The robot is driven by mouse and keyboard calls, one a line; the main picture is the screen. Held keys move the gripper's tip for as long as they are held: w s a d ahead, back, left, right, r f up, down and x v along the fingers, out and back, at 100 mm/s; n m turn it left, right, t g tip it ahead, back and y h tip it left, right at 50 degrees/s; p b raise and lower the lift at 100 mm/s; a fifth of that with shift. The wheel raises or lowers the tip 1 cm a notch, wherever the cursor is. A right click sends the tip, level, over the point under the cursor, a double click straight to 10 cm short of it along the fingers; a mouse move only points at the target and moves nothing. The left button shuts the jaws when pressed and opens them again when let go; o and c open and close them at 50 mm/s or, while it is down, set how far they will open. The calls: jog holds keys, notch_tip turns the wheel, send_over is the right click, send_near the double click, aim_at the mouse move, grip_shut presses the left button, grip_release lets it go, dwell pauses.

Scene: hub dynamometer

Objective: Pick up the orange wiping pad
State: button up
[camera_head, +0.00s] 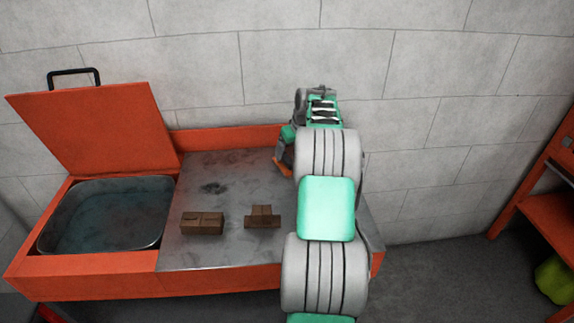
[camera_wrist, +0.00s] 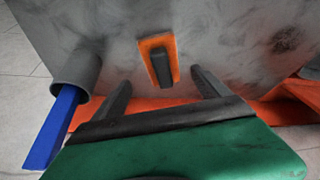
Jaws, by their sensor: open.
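The orange wiping pad (camera_wrist: 171,43) lies on the grey metal worktop (camera_wrist: 220,20) in the wrist view, with a dark raised grip along its middle. My gripper (camera_wrist: 160,76) is open and empty, its two dark fingers apart, one either side of the pad's lower part in the picture. I cannot tell how far above the worktop the fingertips are. In the head view my arm hides most of my gripper (camera_head: 284,158) and the area around it, at the right back of the worktop (camera_head: 235,185).
A grey cylinder (camera_wrist: 76,72) with a blue bar (camera_wrist: 55,128) is left of my gripper in the wrist view. Two brown blocks (camera_head: 202,223) (camera_head: 262,217) lie on the worktop. A basin (camera_head: 105,215) with a raised orange lid (camera_head: 95,128) is at left. An orange back rim (camera_head: 230,139) borders the wall.

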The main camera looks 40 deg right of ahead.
aim_at(287, 157)
jog(key=x, duration=0.2)
jog(key=p+x, duration=0.1)
jog(key=x, duration=0.2)
jog(key=p+x, duration=0.1)
jog(key=x, duration=0.1)
jog(key=shift+w+a+f, duration=0.1)
jog(key=shift+w+a, duration=0.05)
jog(key=shift+w, duration=0.25)
jog(key=shift+c, duration=0.5)
jog(key=c, duration=1.5)
jog(key=shift+r, duration=0.55)
jog(key=b+v, duration=0.1)
jog(key=v, duration=0.1)
jog(key=a+v, duration=0.1)
jog(key=v, duration=0.2)
jog(key=b+v, duration=0.1)
jog(key=v, duration=0.2)
jog(key=shift+s+a+b, duration=0.3)
jog(key=shift+s+a, duration=0.1)
jog(key=s+a+r, duration=0.1)
jog(key=s, duration=0.1)
jog(key=s+a+r+b, duration=0.1)
jog(key=s+a+r, duration=0.1)
jog(key=s, duration=0.1)
jog(key=s+a+r+b, duration=0.1)
jog(key=s+a, duration=0.1)
jog(key=s, duration=0.1)
jog(key=shift+a+r, duration=0.2)
jog(key=shift+r, duration=0.05)
